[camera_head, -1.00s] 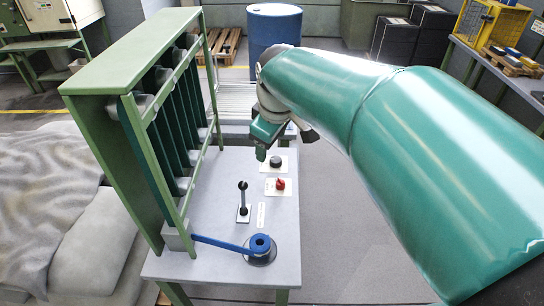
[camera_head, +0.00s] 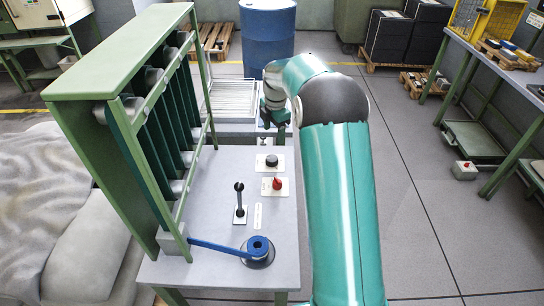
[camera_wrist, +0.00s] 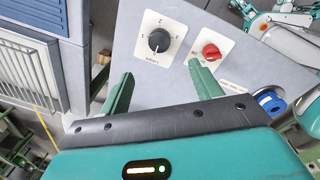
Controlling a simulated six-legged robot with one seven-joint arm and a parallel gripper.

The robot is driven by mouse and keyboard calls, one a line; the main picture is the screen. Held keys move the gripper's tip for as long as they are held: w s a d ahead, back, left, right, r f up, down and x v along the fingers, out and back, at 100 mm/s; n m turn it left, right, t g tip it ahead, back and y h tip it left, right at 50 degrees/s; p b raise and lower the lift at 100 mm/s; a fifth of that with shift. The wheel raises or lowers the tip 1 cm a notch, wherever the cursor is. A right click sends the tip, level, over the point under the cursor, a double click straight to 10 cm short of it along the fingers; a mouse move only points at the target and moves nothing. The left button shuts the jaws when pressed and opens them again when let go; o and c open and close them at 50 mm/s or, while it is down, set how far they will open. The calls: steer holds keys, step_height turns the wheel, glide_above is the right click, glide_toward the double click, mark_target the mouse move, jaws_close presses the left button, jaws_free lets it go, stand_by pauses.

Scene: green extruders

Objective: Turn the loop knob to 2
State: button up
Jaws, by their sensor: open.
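A round black knob (camera_head: 271,160) on a white plate sits on the grey tabletop (camera_head: 215,225) in the head view. In the head view my gripper (camera_head: 273,122) is beyond the knobs, partly hidden.
A black lever (camera_head: 239,203) stands left of the red knob. A blue handle (camera_head: 258,246) lies at the front of the table. A green frame with dark bars (camera_head: 150,120) rises on the left.

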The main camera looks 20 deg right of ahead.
mark_target(272, 158)
steer(key=f, duration=0.8)
steer(key=w+f, duration=0.1)
steer(key=f, duration=0.4)
steer(key=shift+f, duration=0.1)
steer(key=c, duration=1)
